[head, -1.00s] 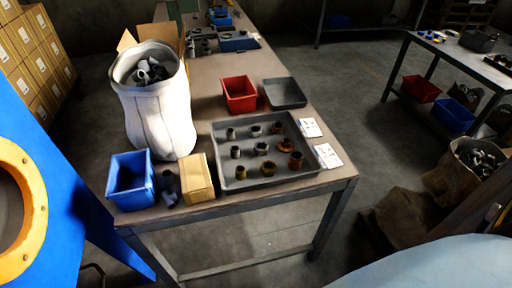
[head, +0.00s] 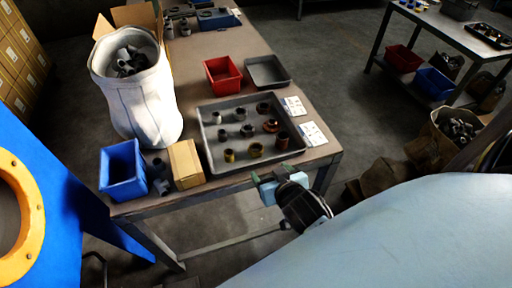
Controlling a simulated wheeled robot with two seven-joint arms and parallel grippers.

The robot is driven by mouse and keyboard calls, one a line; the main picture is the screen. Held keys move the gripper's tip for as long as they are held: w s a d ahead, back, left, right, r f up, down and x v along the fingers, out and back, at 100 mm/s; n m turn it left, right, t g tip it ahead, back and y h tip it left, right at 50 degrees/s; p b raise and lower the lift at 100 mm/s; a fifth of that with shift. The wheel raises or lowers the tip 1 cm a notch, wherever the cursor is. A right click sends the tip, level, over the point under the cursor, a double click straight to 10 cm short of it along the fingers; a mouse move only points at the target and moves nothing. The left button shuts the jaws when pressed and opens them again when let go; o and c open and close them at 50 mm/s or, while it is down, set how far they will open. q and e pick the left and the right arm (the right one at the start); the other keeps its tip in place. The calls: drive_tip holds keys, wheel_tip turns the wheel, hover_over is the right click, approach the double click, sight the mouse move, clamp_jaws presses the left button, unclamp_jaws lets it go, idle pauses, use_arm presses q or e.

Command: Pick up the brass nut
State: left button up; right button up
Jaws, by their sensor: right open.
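Two yellowish, brass-looking pieces stand in the front row of the grey tray (head: 215,172): a ring-like one (head: 256,150) near the middle and a smaller one (head: 229,156) to its left. I cannot tell for certain which is the brass nut. My right gripper (head: 272,175) is open and empty at the table's front edge, just in front of the tray and apart from the pieces. My left gripper is not in view.
Several dark and coppery fittings share the tray. A blue bin (head: 123,172) and a cardboard box (head: 185,164) stand left of it, a white sack (head: 145,100) behind them. A red bin (head: 222,76) and an empty grey tray (head: 267,72) lie beyond. White cards (head: 313,133) lie right.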

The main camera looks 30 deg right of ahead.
drive_tip(key=r, duration=0.2)
drive_tip(key=b, duration=0.2)
approach(254, 145)
drive_tip(key=shift+w+d+f, duration=0.3)
drive_tip(key=shift+w+f, duration=0.45)
drive_tip(key=shift+f, duration=0.2)
drive_tip(key=x, duration=0.3)
drive_tip(key=shift+w+f+b, duration=0.15)
drive_tip(key=shift+w+b, duration=0.15)
drive_tip(key=shift+w, duration=0.1)
drive_tip(key=shift+w+f, duration=0.1)
drive_tip(key=shift+w, duration=0.25)
drive_tip(key=c, duration=1.1)
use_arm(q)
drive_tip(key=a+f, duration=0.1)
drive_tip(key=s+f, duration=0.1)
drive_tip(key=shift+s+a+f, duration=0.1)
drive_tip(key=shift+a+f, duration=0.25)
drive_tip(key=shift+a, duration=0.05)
use_arm(e)
drive_tip(key=shift+c, duration=0.4)
